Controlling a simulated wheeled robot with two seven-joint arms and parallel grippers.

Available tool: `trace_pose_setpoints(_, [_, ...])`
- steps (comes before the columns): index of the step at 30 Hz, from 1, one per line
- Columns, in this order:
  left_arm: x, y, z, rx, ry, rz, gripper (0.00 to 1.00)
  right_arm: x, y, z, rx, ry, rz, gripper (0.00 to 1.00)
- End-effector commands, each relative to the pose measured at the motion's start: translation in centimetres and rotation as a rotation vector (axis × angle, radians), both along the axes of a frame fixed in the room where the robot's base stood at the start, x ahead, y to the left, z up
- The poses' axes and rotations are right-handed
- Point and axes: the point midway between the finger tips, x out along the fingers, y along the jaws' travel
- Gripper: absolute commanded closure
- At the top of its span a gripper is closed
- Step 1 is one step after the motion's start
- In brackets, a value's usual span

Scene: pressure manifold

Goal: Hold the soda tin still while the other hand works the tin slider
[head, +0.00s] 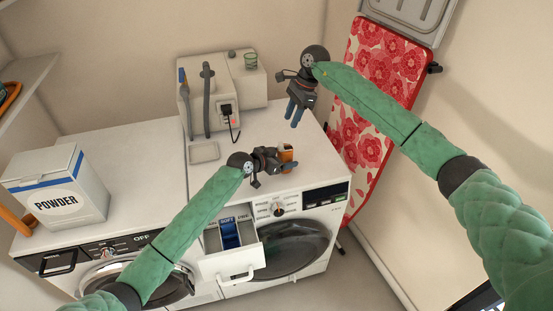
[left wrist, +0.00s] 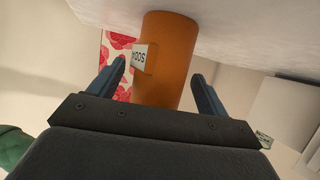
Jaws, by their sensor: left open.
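The soda tin (head: 287,152) is a small orange cylinder on top of the right-hand washer, near its front edge. In the left wrist view the tin (left wrist: 168,60) bears a white label lettered SODA. My left gripper (head: 284,161) is open, with its fingers on either side of the tin; the left wrist view shows gaps between the tin and both fingers (left wrist: 160,85). My right gripper (head: 293,120) hangs above the back right of the washer top, fingers down, apart and empty, away from the tin. I cannot make out the tin's slider.
The washer's drawer (head: 232,262) stands pulled out at the front. A white powder box (head: 58,190) stands at the left. A pale machine (head: 225,90) with a hose and cable stands at the back. A red floral ironing board (head: 375,110) leans at the right.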

Motion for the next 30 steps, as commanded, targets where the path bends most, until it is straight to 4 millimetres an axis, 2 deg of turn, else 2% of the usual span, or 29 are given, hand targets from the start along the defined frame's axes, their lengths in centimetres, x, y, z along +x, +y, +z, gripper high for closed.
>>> trace_pose_setpoints(12, [0.4,-0.4,-0.3,0.001,0.001,0.0,0.24,0.0,0.0,0.0,0.0,0.0,0.0,0.64])
trace_pose_setpoints(18, [0.4,-0.4,-0.3,0.001,0.001,0.0,0.64,0.0,0.0,0.0,0.0,0.0,0.0,0.64])
trace_pose_setpoints(20, [0.4,-0.4,-0.3,0.001,0.001,0.0,0.74,0.0,0.0,0.0,0.0,0.0,0.0,0.64])
trace_pose_setpoints(23, [0.4,-0.4,-0.3,0.001,0.001,0.0,0.74,0.1,0.0,0.2,0.0,-0.002,0.0,0.81])
trace_pose_setpoints(26, [0.4,-0.4,-0.2,0.001,0.001,0.0,0.74,0.5,0.0,1.4,0.001,-0.017,0.0,1.0])
trace_pose_setpoints(29, [0.4,-0.4,-0.3,0.001,0.001,0.0,0.74,1.3,0.4,3.9,0.003,-0.048,0.005,1.0])
trace_pose_setpoints(30, [0.4,-0.4,-0.3,0.001,0.001,0.0,0.74,1.6,0.9,5.3,0.005,-0.065,0.01,1.0])
